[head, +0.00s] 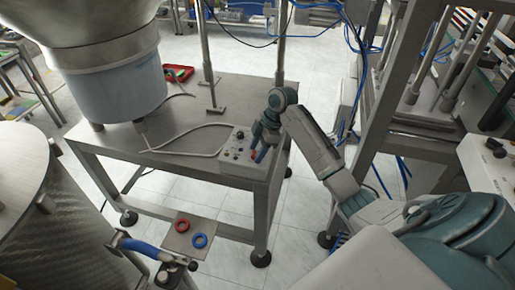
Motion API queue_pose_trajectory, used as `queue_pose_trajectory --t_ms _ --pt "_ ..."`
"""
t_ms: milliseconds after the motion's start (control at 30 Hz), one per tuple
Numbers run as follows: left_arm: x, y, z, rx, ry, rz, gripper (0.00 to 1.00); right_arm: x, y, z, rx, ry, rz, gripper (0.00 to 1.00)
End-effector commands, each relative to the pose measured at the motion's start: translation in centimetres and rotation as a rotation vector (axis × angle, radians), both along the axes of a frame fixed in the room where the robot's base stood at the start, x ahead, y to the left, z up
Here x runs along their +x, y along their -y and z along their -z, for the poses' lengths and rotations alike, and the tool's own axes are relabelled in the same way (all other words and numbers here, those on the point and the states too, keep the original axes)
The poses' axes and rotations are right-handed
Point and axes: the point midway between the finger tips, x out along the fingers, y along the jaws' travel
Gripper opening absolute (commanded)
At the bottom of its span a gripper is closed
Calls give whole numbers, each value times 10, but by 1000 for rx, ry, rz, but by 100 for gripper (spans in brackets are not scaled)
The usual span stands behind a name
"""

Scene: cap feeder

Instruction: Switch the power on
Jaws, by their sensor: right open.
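A small grey control box (233,160) with several knobs and buttons sits on the front right corner of the steel table. My right gripper (259,150) points down over the right side of the box, its jaws open and empty. A small red part shows at the fingertips; I cannot tell whether the fingers touch it. The gripper covers part of the box, and the switch markings are too small to read. My left gripper is not in view.
The steel table (185,115) carries a large feeder bowl (108,85) at left and a red tray (180,73) at the back. A grey cable runs to the box. A plate with red (182,225) and blue (200,241) rings stands in front. A metal frame is at right.

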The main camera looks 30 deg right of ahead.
Motion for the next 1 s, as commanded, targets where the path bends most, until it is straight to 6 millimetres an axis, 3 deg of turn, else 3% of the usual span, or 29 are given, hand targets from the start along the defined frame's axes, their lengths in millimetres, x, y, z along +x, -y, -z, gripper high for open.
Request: queue_pose_trajectory --t_ms 133,367,633,733,1000 --pt "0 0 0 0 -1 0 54 0 0 0 0 0 0 49" --pt "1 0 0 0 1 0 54 0 0 0 0 0 0 4" --pt "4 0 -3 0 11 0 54 0 0 -1 -1 -1 13 4" --pt "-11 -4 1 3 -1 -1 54 -1 0 -2 -1 -2 32 4" --pt "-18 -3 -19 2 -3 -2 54 -2 0 -5 0 -1 144 4"
